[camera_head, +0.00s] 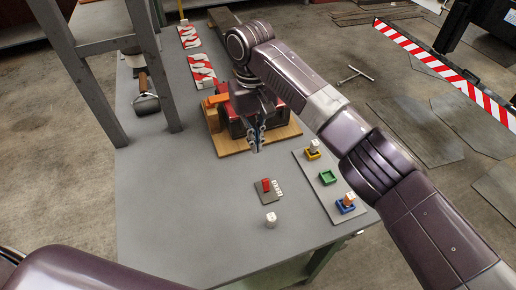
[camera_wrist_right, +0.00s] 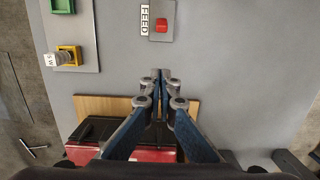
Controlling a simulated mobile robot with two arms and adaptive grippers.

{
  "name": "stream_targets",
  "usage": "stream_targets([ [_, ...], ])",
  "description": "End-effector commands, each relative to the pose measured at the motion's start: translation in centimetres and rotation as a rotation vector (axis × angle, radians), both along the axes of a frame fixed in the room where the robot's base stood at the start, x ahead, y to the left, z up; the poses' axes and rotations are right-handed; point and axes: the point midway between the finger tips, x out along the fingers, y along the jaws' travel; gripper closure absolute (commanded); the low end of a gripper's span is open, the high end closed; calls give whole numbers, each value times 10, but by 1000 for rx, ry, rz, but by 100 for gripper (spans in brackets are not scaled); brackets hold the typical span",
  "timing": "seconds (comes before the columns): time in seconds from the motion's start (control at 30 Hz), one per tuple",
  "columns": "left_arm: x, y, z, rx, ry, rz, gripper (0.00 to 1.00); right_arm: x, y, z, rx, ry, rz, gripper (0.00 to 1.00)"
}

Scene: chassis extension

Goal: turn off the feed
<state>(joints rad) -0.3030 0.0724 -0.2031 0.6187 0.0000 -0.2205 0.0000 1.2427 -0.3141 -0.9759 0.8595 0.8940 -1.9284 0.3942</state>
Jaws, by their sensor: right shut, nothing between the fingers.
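The feed switch is a small grey plate with a red rocker (camera_head: 266,185) on the grey table. A white label (camera_head: 278,187) stands beside it. In the right wrist view the red rocker (camera_wrist_right: 161,25) is at the top centre, and the label reads FEED (camera_wrist_right: 145,20). My right gripper (camera_head: 256,150) is shut and empty, above the table on the far side of the switch and apart from it. In the wrist view its closed fingertips (camera_wrist_right: 161,73) point toward the switch. My left gripper is out of view.
A red machine on a wooden board (camera_head: 226,143) lies behind and under my right gripper. A grey panel (camera_head: 308,173) with yellow, green and blue sockets lies right of the switch. The table's left front is clear.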

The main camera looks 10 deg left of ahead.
Motion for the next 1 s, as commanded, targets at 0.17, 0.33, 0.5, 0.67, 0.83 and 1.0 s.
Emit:
stream_targets([
  [0.17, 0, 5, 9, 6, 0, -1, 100, -5, -3, -36, -3, 4, 0, 100],
  [0.33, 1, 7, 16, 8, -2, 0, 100, -7, -5, -73, -3, 4, -2, 100],
  [0.5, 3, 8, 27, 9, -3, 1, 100, -16, -12, -73, 1, -1, 1, 100],
  [0.67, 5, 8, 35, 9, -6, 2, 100, -27, -19, -68, 0, 0, 1, 100],
  [0.83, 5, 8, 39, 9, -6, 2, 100, -35, -24, -65, 0, 1, 0, 100],
  [1.0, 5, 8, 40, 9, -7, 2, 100, -37, -25, -64, -1, 1, -1, 100],
])
